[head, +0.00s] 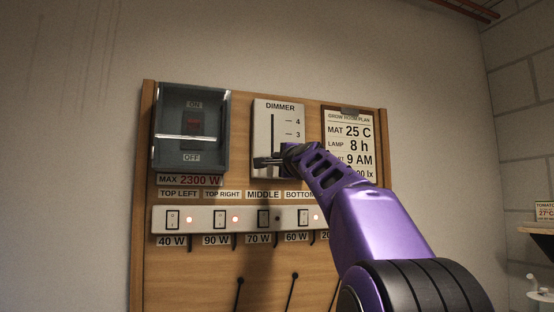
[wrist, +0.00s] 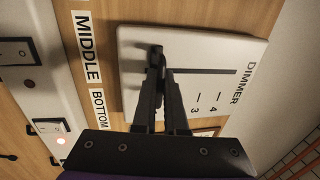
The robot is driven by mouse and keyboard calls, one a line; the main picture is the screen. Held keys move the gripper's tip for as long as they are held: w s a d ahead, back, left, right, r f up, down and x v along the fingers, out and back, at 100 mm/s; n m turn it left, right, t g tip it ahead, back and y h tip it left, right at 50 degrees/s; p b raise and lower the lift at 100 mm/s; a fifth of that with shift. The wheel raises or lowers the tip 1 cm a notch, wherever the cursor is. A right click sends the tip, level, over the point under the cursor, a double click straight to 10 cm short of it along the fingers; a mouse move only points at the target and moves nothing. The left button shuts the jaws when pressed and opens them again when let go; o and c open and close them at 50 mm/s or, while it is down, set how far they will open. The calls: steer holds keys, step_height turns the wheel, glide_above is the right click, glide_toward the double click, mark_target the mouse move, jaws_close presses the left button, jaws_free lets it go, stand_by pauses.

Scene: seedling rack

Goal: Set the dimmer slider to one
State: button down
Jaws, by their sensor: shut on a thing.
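The dimmer (head: 262,132) is a pale plate with a dark vertical slot on the wooden board. Its marks 4 and 3 show; the lower marks are hidden behind my gripper. My gripper (head: 272,160) is at the lower part of the slot, below mark 3, shut on the slider knob. In the wrist view the dimmer plate (wrist: 131,72) lies sideways, and my gripper's fingers (wrist: 159,72) close around the dark knob (wrist: 155,50) at the slot's low end. The knob is mostly covered, so its exact setting cannot be read.
A main switch box (head: 190,130) with a clear cover is left of the dimmer. A grow room plan card (head: 350,118) is at its right, partly behind my arm. A strip of rocker switches (head: 205,218) with several red lights runs below. Open wall lies above the board.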

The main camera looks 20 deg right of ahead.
steer(key=shift+w+f, duration=0.1)
steer(key=shift+f, duration=0.2)
steer(key=c, duration=1)
jaws_free()
steer(key=shift+o, duration=0.2)
steer(key=shift+r, duration=0.1)
